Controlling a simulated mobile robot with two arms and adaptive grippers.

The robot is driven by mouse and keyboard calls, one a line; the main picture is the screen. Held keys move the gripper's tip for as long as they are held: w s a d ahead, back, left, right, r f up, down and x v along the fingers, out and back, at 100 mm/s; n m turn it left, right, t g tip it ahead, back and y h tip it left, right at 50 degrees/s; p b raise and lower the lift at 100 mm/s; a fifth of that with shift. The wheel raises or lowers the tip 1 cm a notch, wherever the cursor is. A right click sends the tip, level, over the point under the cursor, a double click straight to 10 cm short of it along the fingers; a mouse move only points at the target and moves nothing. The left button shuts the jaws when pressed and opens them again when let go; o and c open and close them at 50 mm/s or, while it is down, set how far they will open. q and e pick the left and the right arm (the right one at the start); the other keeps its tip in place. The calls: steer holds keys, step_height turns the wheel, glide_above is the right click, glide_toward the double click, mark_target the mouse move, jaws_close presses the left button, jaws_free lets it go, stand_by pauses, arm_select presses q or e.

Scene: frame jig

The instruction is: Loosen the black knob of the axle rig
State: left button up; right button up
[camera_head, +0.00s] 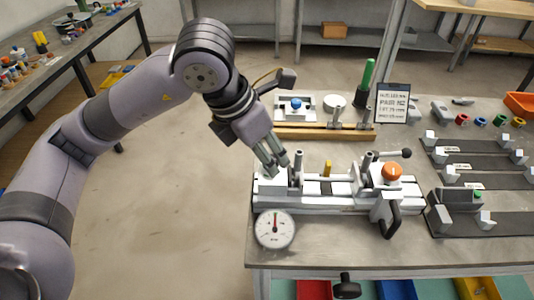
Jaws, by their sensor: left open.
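The axle rig (340,203) is a white and grey fixture on the bench, with upright posts and an orange knob (392,171). A lever at its right end has a black ball knob (407,153). A black looped handle (391,216) hangs at its front right. Another black knob (346,286) shows below the bench's front edge; I cannot tell whether it belongs to the rig. My left gripper (276,162) is open, pointing down near the left post, apart from these black parts. Whether it touches the post is unclear. My right gripper is out of view.
A round dial gauge (275,229) sits at the rig's front left. Dark rails (485,222) with white blocks lie right. Coloured bins are below the bench.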

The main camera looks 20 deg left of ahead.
arm_select(q)
steer(key=v, duration=1)
steer(key=shift+s, duration=0.15)
steer(key=shift+a, duration=0.1)
